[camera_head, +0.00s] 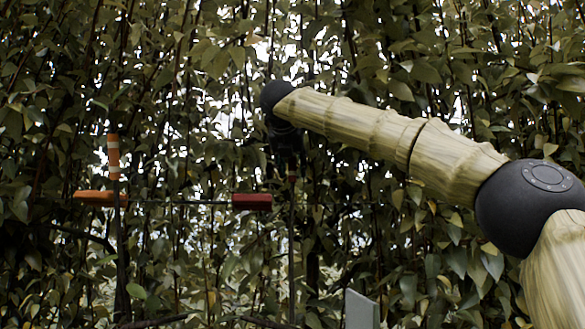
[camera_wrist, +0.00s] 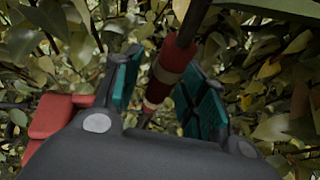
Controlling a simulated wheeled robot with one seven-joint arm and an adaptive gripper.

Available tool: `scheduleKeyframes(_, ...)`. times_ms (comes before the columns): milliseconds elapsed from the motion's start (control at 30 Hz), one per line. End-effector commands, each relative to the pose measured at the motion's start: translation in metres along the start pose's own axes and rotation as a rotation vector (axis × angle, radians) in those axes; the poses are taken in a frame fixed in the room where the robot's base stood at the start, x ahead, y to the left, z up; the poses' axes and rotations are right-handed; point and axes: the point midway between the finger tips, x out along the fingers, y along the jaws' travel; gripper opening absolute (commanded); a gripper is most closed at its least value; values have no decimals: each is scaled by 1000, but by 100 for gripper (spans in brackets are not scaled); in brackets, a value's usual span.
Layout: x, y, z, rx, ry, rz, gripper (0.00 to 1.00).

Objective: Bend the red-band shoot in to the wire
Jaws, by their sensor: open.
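My gripper (camera_head: 285,152) is open, in front of the foliage at the centre of the head view. The dark shoot with the red band (camera_head: 292,179) stands nearly upright directly below it there, and its top is hidden by the gripper. In the wrist view the red band (camera_wrist: 178,56), with pale rings, runs slanting between the two teal finger pads of my gripper (camera_wrist: 162,76). I cannot tell whether either pad touches it. The thin wire (camera_head: 185,202) runs level to the left, ending at a red block (camera_head: 252,201). The shoot stands right of this block, apart from it.
An orange block (camera_head: 98,198) sits at the wire's left end, beside an upright shoot with an orange and white band (camera_head: 114,160). A red block (camera_wrist: 58,115) lies left of my gripper in the wrist view. Dense leaves surround everything. A pale grey plate (camera_head: 361,310) stands low.

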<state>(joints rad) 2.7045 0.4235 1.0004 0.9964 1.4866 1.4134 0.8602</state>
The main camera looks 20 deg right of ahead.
Motion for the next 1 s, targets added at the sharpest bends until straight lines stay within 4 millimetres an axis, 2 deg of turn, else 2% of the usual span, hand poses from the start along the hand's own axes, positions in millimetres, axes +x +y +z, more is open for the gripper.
scheduleKeyframes(400,-70,0,1,1,-2,0,42)
scheduleKeyframes(600,-97,0,0,0,0,1,42)
scheduleKeyframes(800,-110,1,0,0,1,1,42)
scheduleKeyframes(1000,-111,0,0,0,1,0,42)
